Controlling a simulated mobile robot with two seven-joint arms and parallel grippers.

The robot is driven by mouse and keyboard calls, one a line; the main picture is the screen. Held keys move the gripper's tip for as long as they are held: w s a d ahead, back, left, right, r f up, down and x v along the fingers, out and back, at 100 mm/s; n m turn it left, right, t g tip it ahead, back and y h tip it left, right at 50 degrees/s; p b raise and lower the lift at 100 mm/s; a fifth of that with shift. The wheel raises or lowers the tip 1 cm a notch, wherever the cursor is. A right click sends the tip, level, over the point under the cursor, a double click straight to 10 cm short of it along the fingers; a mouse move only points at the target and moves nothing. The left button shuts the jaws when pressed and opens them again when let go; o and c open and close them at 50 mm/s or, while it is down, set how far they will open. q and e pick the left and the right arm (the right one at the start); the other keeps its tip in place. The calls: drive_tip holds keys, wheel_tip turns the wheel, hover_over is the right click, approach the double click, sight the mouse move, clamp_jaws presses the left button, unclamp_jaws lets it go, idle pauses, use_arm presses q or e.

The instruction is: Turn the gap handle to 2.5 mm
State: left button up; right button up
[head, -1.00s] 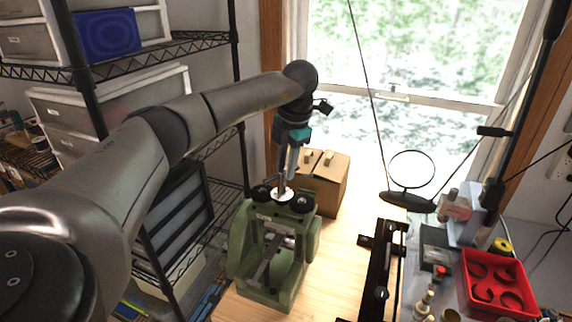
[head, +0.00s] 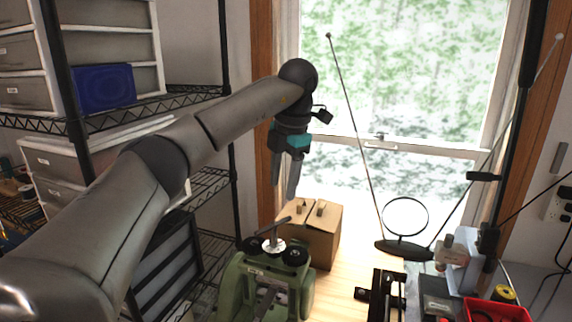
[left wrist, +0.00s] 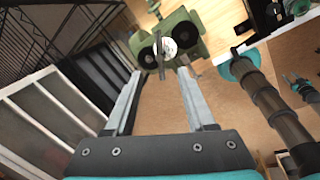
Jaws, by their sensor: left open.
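The green machine (head: 246,287) stands on the wooden bench. On its top, between two black round caps, sits a pale round dial (head: 274,246) with the gap handle (head: 272,228), a thin grey bar, across it. In the left wrist view the handle (left wrist: 158,37) and dial (left wrist: 168,48) show beyond the fingertips. My left gripper (head: 284,192) is open and empty, pointing down above the handle and apart from it. The gap reading is too small to tell. My right gripper is not seen.
A cardboard box (head: 322,240) stands just behind the machine. Wire shelving (head: 190,97) with drawers is close on the left. A round magnifier (head: 405,217), a black rail (head: 385,296) and a red tray (head: 490,310) are to the right.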

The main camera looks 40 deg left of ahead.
use_arm(q)
drive_tip(key=shift+s+d+r+p, duration=0.1)
drive_tip(key=shift+d+r+p, duration=0.15)
drive_tip(key=shift+r, duration=0.65)
drive_tip(key=shift+w+d+r+p, duration=0.1)
drive_tip(key=shift+r+p, duration=0.1)
drive_tip(key=shift+r, duration=0.7)
drive_tip(key=shift+s+d+r+p, duration=0.1)
drive_tip(key=shift+d+r+p, duration=0.15)
drive_tip(key=shift+r, duration=0.65)
drive_tip(key=shift+a, duration=0.1)
